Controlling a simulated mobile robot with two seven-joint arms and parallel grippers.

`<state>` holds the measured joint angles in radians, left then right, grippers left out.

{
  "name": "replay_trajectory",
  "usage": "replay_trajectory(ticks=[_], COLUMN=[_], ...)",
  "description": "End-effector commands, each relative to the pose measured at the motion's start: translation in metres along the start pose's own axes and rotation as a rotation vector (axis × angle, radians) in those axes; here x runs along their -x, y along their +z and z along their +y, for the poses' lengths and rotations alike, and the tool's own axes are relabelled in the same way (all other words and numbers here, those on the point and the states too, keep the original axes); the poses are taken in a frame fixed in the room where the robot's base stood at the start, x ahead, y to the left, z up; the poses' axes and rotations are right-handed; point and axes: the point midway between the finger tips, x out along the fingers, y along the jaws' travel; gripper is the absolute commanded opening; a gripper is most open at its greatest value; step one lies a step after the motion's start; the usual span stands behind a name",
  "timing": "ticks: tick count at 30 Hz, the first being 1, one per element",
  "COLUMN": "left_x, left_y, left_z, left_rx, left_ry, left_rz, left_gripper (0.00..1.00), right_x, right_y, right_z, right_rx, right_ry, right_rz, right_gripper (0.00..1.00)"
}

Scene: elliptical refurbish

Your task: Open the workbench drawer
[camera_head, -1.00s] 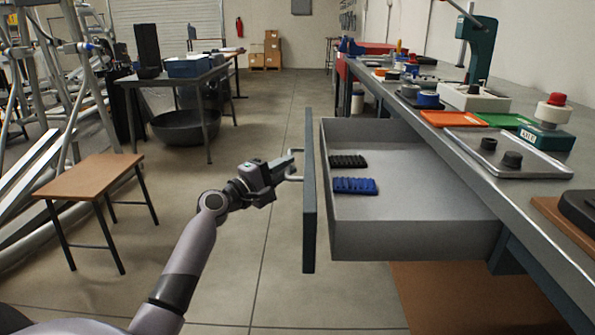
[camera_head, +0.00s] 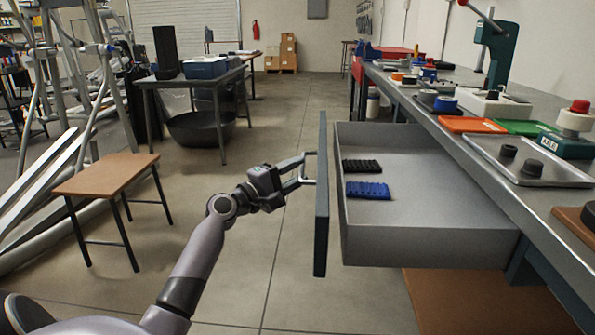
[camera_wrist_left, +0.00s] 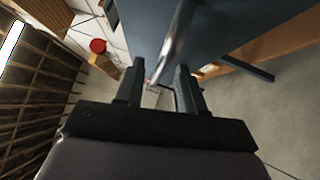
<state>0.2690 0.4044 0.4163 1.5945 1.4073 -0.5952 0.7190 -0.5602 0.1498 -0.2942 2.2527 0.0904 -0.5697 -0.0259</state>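The workbench drawer (camera_head: 430,240) is pulled far out of the workbench (camera_head: 470,150), with its dark front panel (camera_head: 321,215) standing clear of the bench. A metal bar handle (camera_wrist_left: 176,42) sticks out from the panel's outer face. My left gripper (camera_head: 301,170) is at this handle, on the outer side of the panel. Its two fingers are spread apart, and in the left wrist view the handle bar runs into the gap between the fingertips (camera_wrist_left: 158,80). I cannot tell whether either finger touches it. My right gripper is not in view.
A black ribbed item (camera_head: 361,166) and a blue ribbed item (camera_head: 368,190) lie in the drawer. A small brown table (camera_head: 108,175) stands at left. A metal tray (camera_head: 560,172) and tools sit on the bench. The floor (camera_head: 270,130) between is clear.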

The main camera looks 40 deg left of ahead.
Motion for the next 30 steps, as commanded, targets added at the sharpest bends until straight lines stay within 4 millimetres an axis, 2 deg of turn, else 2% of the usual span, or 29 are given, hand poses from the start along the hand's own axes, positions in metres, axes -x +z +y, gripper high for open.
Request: replay_trajectory(ticks=[6, 13, 18, 30], left_x=[0.031, 0.056, 0.062, 0.062], left_y=[0.000, 0.000, 0.000, 0.000], left_z=[-0.001, -0.001, 0.000, 0.000], left_rx=[0.000, 0.000, 0.000, 0.000], left_ry=[-0.003, -0.003, -0.001, -0.001], left_rz=[0.001, 0.000, -0.001, -0.001], left_gripper=[0.38, 0.38, 0.38, 0.38], right_x=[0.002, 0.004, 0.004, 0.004], right_y=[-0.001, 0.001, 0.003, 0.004], right_z=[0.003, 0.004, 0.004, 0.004], right_rx=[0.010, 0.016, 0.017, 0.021], right_ry=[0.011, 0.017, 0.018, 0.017], right_rz=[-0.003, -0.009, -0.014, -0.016], right_gripper=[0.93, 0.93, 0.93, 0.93])
